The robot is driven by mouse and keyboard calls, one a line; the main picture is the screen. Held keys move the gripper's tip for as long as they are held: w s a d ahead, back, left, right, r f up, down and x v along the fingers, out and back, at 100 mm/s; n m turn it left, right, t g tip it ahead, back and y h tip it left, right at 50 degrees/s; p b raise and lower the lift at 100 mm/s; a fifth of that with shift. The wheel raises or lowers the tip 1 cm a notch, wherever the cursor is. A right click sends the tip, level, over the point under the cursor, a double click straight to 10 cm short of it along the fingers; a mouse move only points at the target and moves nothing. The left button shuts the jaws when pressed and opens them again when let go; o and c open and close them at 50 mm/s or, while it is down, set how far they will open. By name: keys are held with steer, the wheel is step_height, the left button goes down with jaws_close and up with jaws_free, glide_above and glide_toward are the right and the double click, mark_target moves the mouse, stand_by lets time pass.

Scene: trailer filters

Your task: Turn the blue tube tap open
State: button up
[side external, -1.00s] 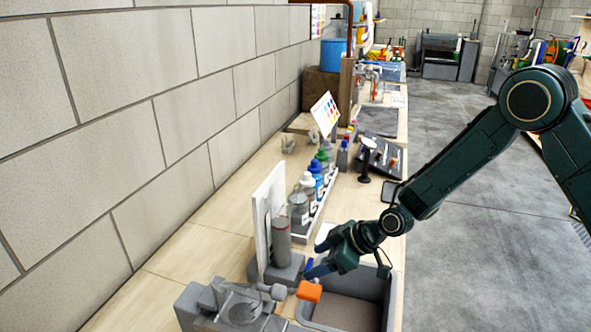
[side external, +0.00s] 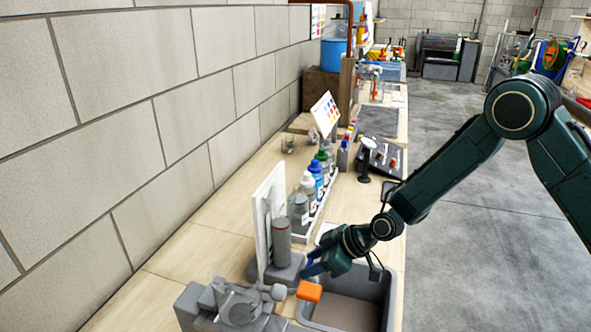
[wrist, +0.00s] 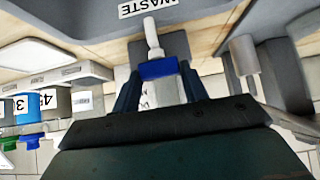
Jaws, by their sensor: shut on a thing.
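In the side view the handle is mostly hidden by my gripper (side external: 314,266), which is low over the near end of the bench, beside the grey tube stand (side external: 282,243). How far the handle is turned is hard to tell.
A grey basin (side external: 347,312) lies below; a WASTE label (wrist: 148,7) shows in the wrist view. Several capped bottles (side external: 307,183) stand in a row behind. Free floor (side external: 460,250) is to the right.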

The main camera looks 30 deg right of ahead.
steer(key=shift+w+n+g+y, duration=0.1)
steer(key=shift+n+g+y, duration=0.7)
steer(key=shift+n, duration=0.7)
steer(key=o, duration=1)
steer(key=shift+d, duration=0.1)
steer(key=v, duration=1.3)
steer(key=shift+d+r, duration=0.15)
steer(key=shift+r, duration=0.3)
